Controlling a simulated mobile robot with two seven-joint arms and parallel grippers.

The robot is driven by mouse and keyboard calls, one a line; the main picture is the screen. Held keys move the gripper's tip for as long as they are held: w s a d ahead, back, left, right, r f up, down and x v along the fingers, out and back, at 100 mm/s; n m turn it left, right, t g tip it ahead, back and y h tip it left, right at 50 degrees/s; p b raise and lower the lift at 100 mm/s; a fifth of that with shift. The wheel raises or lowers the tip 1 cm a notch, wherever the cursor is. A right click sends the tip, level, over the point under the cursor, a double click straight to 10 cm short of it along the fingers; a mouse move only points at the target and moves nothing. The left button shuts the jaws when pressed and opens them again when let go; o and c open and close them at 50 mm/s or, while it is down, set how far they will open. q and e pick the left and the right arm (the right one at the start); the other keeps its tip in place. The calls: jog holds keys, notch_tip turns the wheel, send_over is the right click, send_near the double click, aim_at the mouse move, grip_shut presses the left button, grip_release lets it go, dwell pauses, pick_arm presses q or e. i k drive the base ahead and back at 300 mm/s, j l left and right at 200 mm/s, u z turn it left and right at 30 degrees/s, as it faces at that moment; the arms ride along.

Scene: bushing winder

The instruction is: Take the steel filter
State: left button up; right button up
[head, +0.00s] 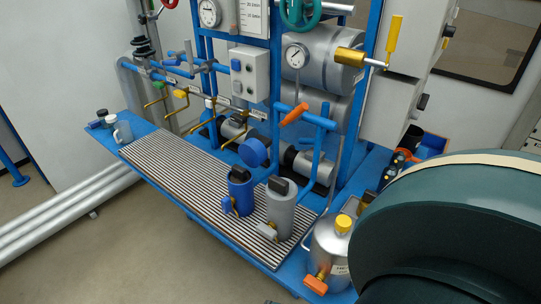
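A grey metal cylinder (280,213) with a black top and a small fitting low on its left side stands upright on the ribbed grating (185,180). It looks like the steel filter. A similar blue cylinder (239,193) with a black top stands just to its left. Neither of my grippers is in view, and nothing is seen holding either cylinder.
A steel canister (328,250) with a yellow cap and orange valve handle stands right of the grating. Blue pipes and frame posts rise behind. A large dark green rounded body (460,235) fills the lower right. The grating's left part is clear.

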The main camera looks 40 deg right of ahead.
aim_at(239, 175)
jog(key=i+j+z, duration=0.1)
jog(key=z, duration=0.35)
jog(key=i+j+z, duration=0.15)
jog(key=z, duration=0.3)
jog(key=i+j+z, duration=0.25)
jog(key=z, duration=0.2)
jog(key=i+j+z, duration=0.15)
jog(key=z, duration=0.3)
jog(key=j+z, duration=0.7)
jog(key=z, duration=0.2)
jog(key=i, duration=0.05)
